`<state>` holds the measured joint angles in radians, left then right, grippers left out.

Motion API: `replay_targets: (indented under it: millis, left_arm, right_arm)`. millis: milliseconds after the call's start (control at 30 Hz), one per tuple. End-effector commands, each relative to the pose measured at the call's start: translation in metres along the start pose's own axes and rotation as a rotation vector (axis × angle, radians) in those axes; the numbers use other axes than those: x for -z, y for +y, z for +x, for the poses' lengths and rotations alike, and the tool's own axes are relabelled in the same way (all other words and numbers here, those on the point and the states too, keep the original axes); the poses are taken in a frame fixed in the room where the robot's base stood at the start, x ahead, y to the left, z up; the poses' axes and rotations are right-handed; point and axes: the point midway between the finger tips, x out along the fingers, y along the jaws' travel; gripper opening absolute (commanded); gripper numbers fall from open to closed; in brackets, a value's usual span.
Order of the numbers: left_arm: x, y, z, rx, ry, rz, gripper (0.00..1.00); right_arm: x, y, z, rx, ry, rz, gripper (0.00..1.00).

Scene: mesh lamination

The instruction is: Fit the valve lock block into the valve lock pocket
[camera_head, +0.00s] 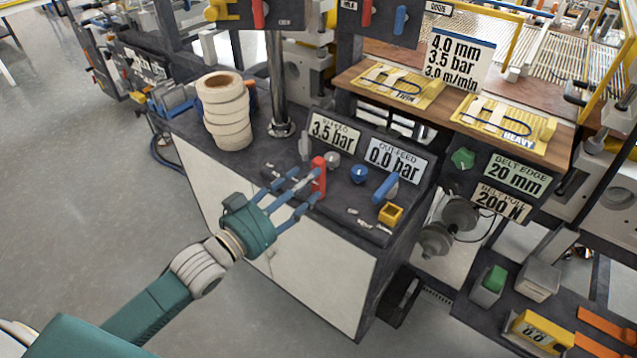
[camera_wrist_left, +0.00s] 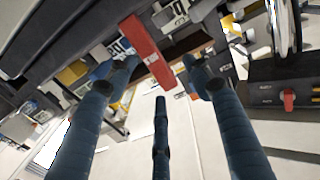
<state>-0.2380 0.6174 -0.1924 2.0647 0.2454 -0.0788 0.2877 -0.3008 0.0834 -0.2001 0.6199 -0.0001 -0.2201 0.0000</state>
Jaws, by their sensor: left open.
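A red upright bar (camera_head: 318,176) stands on the dark top of the console. It also shows as a long red bar (camera_wrist_left: 148,50) in the left wrist view. My left gripper (camera_head: 296,187) is open beside it, its blue fingers pointing toward it. In the wrist view the red bar lies beyond and between the spread fingertips (camera_wrist_left: 168,78); I cannot tell whether any finger touches it. A small yellow hollow box (camera_head: 390,214) sits near the console's front right corner. I cannot tell which piece is the valve lock block or which is its pocket. My right gripper is out of view.
A blue slanted lever (camera_head: 386,187) and a blue knob (camera_head: 359,174) stand right of the red bar. Pressure signs (camera_head: 333,132) rise behind. Stacked tape rolls (camera_head: 226,112) and a metal post (camera_head: 278,85) are at the back left. Floor at left is clear.

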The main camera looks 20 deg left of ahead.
Motion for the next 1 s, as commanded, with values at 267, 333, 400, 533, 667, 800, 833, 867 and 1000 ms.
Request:
replay_targets:
  millis: [267,333,400,533,667,800,833,867,1000]
  left_arm:
    - [-0.001,0.007,0.038,0.001,0.001,0.000,0.51]
    - [-0.002,0.007,0.045,0.001,0.000,0.001,0.51]
    - [-0.003,0.007,0.050,0.000,-0.002,0.001,0.51]
    - [-0.004,0.008,0.051,0.000,-0.003,0.001,0.51]
    - [-0.004,0.008,0.051,0.000,-0.002,0.001,0.49]
    - [-0.004,0.007,0.051,0.000,-0.002,0.001,0.21]
    - [-0.004,0.007,0.051,0.000,-0.002,0.001,0.15]
    - [-0.004,0.007,0.051,0.000,-0.002,0.001,0.09]
    - [-0.004,0.007,0.051,0.000,-0.001,0.001,0.00]
  right_arm:
    - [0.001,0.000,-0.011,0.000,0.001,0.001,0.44]
    - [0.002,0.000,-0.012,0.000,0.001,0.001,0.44]
    - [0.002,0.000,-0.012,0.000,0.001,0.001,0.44]
    - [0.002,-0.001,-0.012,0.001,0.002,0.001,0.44]
    - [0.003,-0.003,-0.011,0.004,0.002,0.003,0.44]
    - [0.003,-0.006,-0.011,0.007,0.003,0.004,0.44]
    - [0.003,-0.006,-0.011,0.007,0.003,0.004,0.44]
    - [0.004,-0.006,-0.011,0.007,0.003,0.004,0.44]
    - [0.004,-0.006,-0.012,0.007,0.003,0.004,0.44]
